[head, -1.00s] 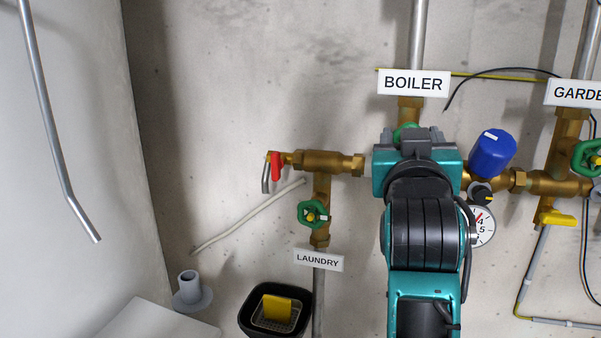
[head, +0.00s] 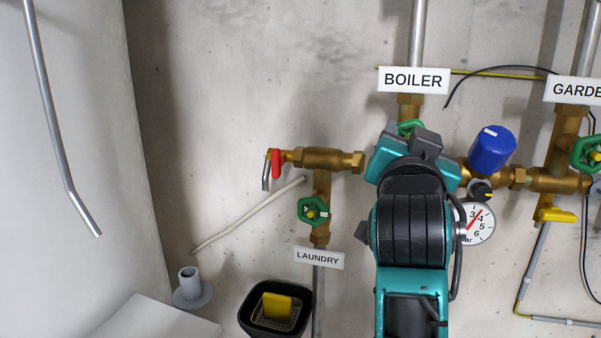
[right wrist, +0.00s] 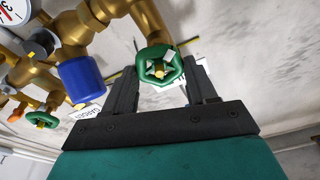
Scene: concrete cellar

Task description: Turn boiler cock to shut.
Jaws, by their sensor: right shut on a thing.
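The boiler cock's green handwheel (head: 409,127) sits on the brass pipe under the BOILER sign (head: 413,80). In the head view only its upper edge shows above my right gripper (head: 408,136), which hides the rest. In the right wrist view the handwheel (right wrist: 145,62) is between the two dark fingers of my right gripper (right wrist: 160,74), one on each side, and the gripper is shut on it. The gripper is tilted in the head view, its right side lower. My left gripper is in neither view.
A blue cap (head: 492,150) and a pressure gauge (head: 475,223) are close right of my right arm. The laundry branch has a red lever (head: 276,163) and a green wheel (head: 313,211) to the left. A black basin (head: 262,322) is lower left.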

